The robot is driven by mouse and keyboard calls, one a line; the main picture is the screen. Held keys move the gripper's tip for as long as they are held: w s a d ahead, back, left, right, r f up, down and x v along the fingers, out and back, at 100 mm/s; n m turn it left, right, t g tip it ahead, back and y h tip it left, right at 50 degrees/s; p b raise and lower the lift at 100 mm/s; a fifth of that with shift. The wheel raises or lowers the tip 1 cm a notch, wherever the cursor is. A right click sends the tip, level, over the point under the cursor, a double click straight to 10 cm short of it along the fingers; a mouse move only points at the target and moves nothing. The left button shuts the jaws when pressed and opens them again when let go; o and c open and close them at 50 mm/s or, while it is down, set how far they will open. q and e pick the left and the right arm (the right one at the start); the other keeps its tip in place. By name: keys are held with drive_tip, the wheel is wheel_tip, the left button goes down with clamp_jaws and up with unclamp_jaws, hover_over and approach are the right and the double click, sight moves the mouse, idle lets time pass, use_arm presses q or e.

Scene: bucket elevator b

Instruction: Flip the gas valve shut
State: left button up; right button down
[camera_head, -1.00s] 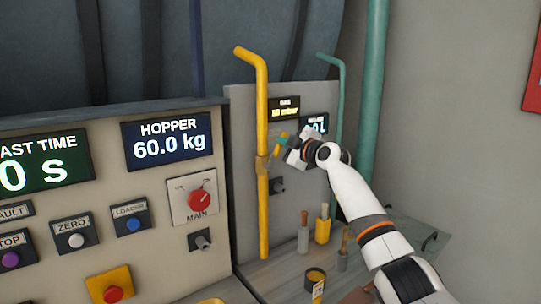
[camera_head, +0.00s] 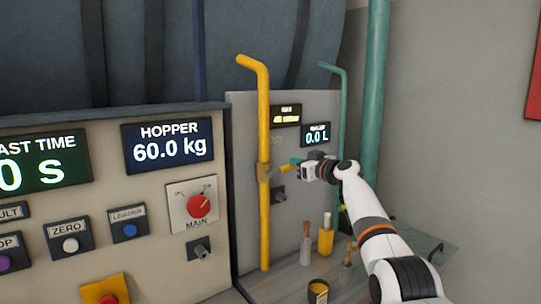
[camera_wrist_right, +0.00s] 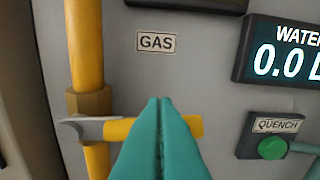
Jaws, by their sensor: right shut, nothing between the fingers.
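The gas valve sits on a yellow vertical pipe (camera_head: 264,105). Its yellow lever (camera_wrist_right: 188,126) points right, roughly level and crosswise to the pipe, beside a GAS label (camera_wrist_right: 156,42). The lever's grey pivot end (camera_wrist_right: 84,128) lies across the pipe just below a brass nut (camera_wrist_right: 90,102). My right gripper (camera_head: 297,162) is shut, with its teal fingers (camera_wrist_right: 160,140) together and nothing between them. In the right wrist view the fingertips overlap the lever and hide its middle; whether they touch it I cannot tell. My left gripper is out of view.
A water display (camera_head: 316,134) reads 0.0 L. A green QUENCH button (camera_wrist_right: 272,148) is right of the lever. A control panel with a red MAIN knob (camera_head: 199,205) stands at left.

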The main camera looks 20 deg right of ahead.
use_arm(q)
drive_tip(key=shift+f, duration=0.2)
use_arm(e)
drive_tip(key=shift+d+f+m, duration=0.15)
drive_tip(key=shift+f+m, duration=0.35)
drive_tip(key=shift+m, duration=0.1)
